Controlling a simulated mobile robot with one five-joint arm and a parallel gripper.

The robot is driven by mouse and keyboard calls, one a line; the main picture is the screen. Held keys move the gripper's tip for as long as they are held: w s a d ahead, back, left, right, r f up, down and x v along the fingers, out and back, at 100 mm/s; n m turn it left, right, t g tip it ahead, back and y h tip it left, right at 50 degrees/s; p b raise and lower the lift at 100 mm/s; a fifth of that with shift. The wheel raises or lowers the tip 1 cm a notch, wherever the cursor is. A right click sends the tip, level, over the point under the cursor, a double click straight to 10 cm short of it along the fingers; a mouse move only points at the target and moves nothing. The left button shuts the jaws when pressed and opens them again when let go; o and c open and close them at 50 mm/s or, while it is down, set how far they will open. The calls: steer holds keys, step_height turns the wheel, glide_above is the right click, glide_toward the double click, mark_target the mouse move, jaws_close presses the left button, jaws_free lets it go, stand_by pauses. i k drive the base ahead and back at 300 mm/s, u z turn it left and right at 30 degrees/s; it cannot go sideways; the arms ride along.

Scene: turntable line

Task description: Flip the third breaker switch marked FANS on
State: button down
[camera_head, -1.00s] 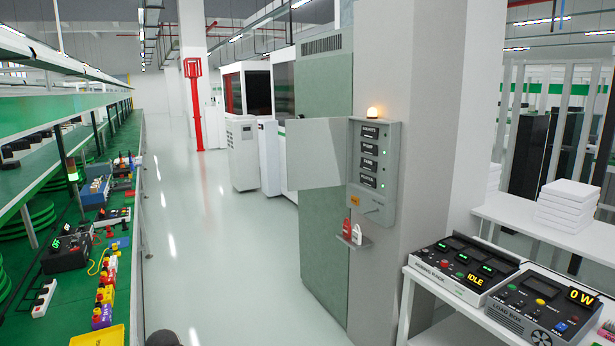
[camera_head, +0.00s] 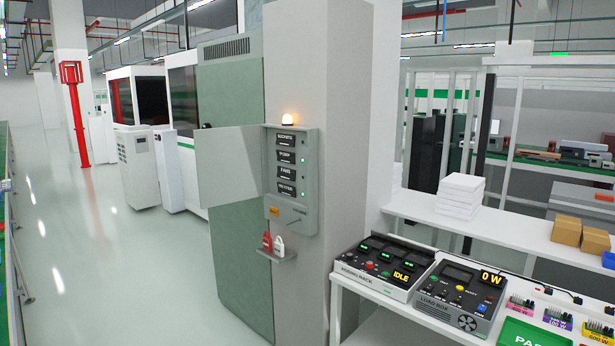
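The grey breaker box (camera_head: 309,200) is mounted on the pale pillar at the middle of the view, with its door (camera_head: 226,165) swung open to the left. It has a column of several black labels. The third from the top, the FANS label (camera_head: 286,171), sits below PUMP and above the lowest label. Small switches or lamps show right of the labels, but they are too small to tell which way any is set. My gripper is not in view.
Red and white padlocks hang on a small shelf (camera_head: 278,256) below the box. A bench on the right holds a rack unit reading IDLE (camera_head: 377,290) and a load box (camera_head: 432,308) reading 0 W. Clear pale floor (camera_head: 110,260) lies to the left.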

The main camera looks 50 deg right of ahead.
mark_target(290, 174)
steer(key=z, duration=0.65)
steer(key=i, duration=1.7)
steer(key=z, duration=0.05)
